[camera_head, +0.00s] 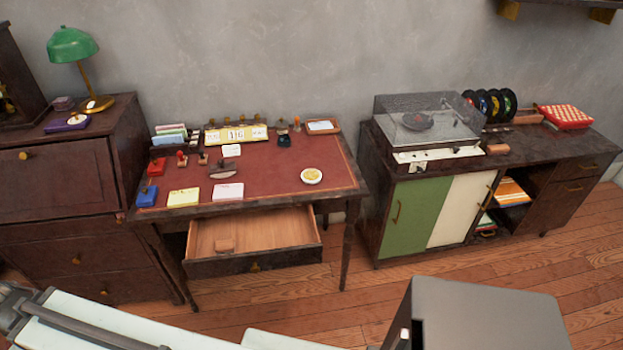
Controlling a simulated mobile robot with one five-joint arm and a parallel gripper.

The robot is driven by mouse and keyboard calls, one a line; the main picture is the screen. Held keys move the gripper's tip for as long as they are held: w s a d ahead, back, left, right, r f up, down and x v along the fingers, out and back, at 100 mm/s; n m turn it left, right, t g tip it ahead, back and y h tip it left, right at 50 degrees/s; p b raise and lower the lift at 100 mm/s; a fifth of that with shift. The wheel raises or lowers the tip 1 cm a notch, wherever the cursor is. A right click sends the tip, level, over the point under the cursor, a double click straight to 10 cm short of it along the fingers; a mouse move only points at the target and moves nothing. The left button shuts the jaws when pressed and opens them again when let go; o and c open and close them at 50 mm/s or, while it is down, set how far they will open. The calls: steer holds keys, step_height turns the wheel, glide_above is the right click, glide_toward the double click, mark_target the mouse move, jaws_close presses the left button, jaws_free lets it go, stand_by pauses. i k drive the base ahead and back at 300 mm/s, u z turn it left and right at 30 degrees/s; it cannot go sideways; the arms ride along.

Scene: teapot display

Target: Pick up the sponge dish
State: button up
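The sponge dish (311,176) is a small round white dish with a yellow sponge in it. It sits on the red top of the wooden desk (275,177), toward the right front. Nothing touches it, and bare red surface surrounds it. My gripper's fingers do not show in this view. Pale and grey parts of my own body run along the bottom edge, well apart from the dish.
The desk's drawer (250,235) is pulled open below the dish. Notepads (228,192), stamps and a calendar (237,135) stand left and behind. A record player cabinet (440,210) is right, a dark bureau (70,200) left. Wooden floor lies in front.

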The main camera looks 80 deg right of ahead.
mark_target(309, 177)
steer(key=u, duration=0.4)
steer(key=k, duration=1.4)
steer(key=z, duration=0.6)
steer(key=i, duration=0.2)
steer(key=u, duration=0.2)
